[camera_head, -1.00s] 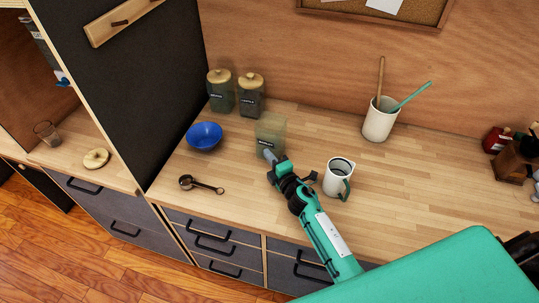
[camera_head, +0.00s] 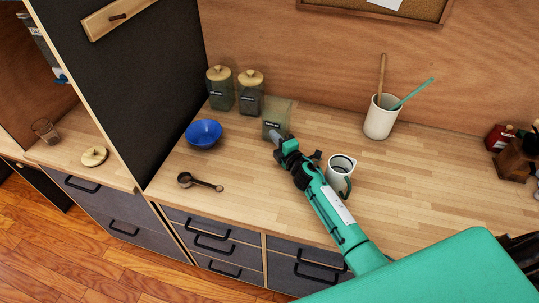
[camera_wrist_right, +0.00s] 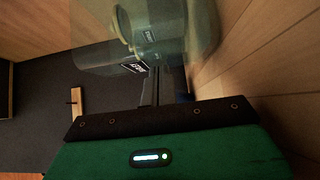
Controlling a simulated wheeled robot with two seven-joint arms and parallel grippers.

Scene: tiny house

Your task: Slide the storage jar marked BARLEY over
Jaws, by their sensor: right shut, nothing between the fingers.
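The clear, greenish storage jar marked BARLEY (camera_head: 281,112) stands upright on the wooden counter near the back wall, with no wooden lid showing. In the right wrist view the glass jar (camera_wrist_right: 185,40) fills the upper middle, with its dark label to the left. My right gripper (camera_head: 275,137) is shut and empty. Its fingertips are at the jar's front face, low down, and seem to touch it. In the wrist view the fingers (camera_wrist_right: 150,85) point at the jar. My left gripper is not in view.
Two lidded jars (camera_head: 220,92) (camera_head: 250,95) stand left of the BARLEY jar. A blue bowl (camera_head: 204,134) and a measuring scoop (camera_head: 200,182) lie in front of them. A white mug (camera_head: 338,178) is close beside my right arm. A utensil crock (camera_head: 380,120) stands further right.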

